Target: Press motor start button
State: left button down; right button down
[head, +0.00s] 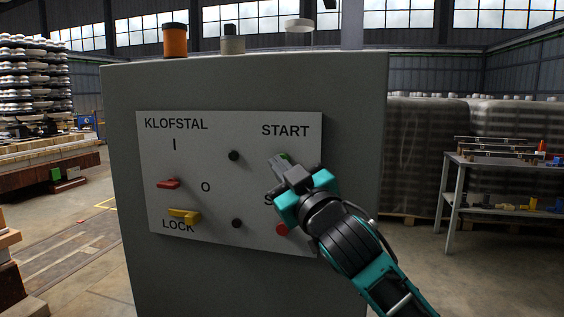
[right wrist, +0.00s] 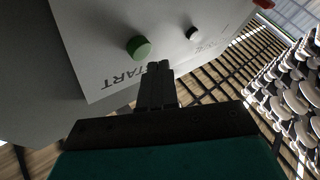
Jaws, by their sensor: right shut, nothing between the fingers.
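The grey control box (head: 245,85) stands in front of me with a light panel (head: 190,140) marked KLOFSTAL, START and LOCK. My right gripper (head: 281,160) is shut and empty, its fingertips just below the START label in the head view. The green start button (right wrist: 138,47) shows in the right wrist view, beside the shut fingertips (right wrist: 157,66) and a little to their left. In the head view the fingers mostly cover this button. I cannot tell whether they touch the panel. My left gripper is not in view.
The panel also has a red lever (head: 168,184), a yellow lock lever (head: 184,215), dark round knobs (head: 234,155) and a red button (head: 282,229) by my right wrist. An orange lamp (head: 174,41) tops the box. A metal table (head: 500,165) stands at the right.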

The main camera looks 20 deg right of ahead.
jog(key=shift+w, duration=0.1)
jog(key=shift+w+d, duration=0.25)
jog(key=shift+w+d+p, duration=0.35)
jog(key=shift+w+p, duration=0.1)
dwell(0.8)
dwell(0.3)
jog(key=shift+s+a, duration=0.55)
jog(key=shift+s, duration=0.25)
jog(key=s+a, duration=0.1)
jog(key=s, duration=0.1)
jog(key=s+a+p, duration=0.1)
jog(key=s, duration=0.1)
jog(key=shift+a, duration=0.4)
dwell(0.4)
